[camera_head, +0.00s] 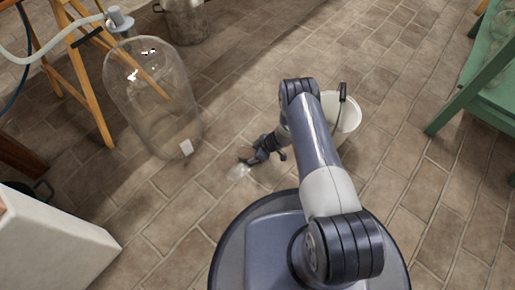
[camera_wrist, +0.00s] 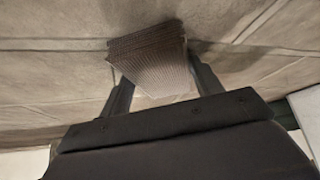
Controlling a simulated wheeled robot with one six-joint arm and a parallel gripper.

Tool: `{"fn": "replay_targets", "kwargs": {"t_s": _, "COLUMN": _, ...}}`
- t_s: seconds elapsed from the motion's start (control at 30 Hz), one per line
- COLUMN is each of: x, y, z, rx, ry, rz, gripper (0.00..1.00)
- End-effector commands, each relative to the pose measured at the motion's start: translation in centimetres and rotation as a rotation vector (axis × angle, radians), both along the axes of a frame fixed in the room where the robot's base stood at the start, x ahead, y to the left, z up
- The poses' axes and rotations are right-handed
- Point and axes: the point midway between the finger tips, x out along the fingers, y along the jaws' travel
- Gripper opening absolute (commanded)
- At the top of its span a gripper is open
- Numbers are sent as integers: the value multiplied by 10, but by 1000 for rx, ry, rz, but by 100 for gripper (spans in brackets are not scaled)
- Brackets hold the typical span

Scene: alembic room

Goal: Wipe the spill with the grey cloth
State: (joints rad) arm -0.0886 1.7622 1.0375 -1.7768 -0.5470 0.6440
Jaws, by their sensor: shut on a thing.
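My gripper (camera_head: 262,152) reaches down close to the tiled floor, ahead of my base. In the wrist view its two fingers (camera_wrist: 158,72) are shut on the grey cloth (camera_wrist: 150,48), a ribbed, folded, grey-brown piece. The cloth (camera_head: 245,153) shows only as a small brownish patch at the fingertips in the head view. The spill (camera_head: 238,172) is a pale, shiny patch on the tiles, just in front of and below the cloth. I cannot tell whether the cloth touches the floor or the spill.
A large glass jar (camera_head: 150,100) stands left of the gripper. A white bucket (camera_head: 348,112) stands behind my arm. A wooden easel-like stand (camera_head: 88,85), a metal pot (camera_head: 186,20), a green table (camera_head: 470,105) and a white block (camera_head: 50,245) stand around. Floor between is clear.

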Motion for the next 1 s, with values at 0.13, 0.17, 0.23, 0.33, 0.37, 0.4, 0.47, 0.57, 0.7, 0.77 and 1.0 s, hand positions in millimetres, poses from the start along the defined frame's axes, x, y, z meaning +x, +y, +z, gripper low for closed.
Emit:
{"fn": "replay_targets", "kwargs": {"t_s": 0.13, "x": -12, "y": 4, "z": -5, "rx": -1, "ry": 14, "rz": 5, "gripper": 35}}
{"fn": "replay_targets", "kwargs": {"t_s": 0.17, "x": -13, "y": 5, "z": -5, "rx": -1, "ry": 14, "rz": 5, "gripper": 35}}
{"fn": "replay_targets", "kwargs": {"t_s": 0.23, "x": -15, "y": 6, "z": -4, "rx": -1, "ry": 15, "rz": 6, "gripper": 35}}
{"fn": "replay_targets", "kwargs": {"t_s": 0.33, "x": -21, "y": 12, "z": -3, "rx": -1, "ry": 15, "rz": 6, "gripper": 35}}
{"fn": "replay_targets", "kwargs": {"t_s": 0.37, "x": -23, "y": 13, "z": -3, "rx": -2, "ry": 15, "rz": 6, "gripper": 35}}
{"fn": "replay_targets", "kwargs": {"t_s": 0.4, "x": -26, "y": 15, "z": -3, "rx": -2, "ry": 16, "rz": 5, "gripper": 35}}
{"fn": "replay_targets", "kwargs": {"t_s": 0.47, "x": -30, "y": 19, "z": -3, "rx": -3, "ry": 16, "rz": 6, "gripper": 35}}
{"fn": "replay_targets", "kwargs": {"t_s": 0.57, "x": -35, "y": 24, "z": -2, "rx": -2, "ry": 14, "rz": 5, "gripper": 35}}
{"fn": "replay_targets", "kwargs": {"t_s": 0.7, "x": -39, "y": 28, "z": -2, "rx": -3, "ry": 12, "rz": 5, "gripper": 35}}
{"fn": "replay_targets", "kwargs": {"t_s": 0.77, "x": -39, "y": 28, "z": -1, "rx": -2, "ry": 11, "rz": 3, "gripper": 35}}
{"fn": "replay_targets", "kwargs": {"t_s": 1.0, "x": -51, "y": 39, "z": 1, "rx": -2, "ry": 10, "rz": 4, "gripper": 35}}
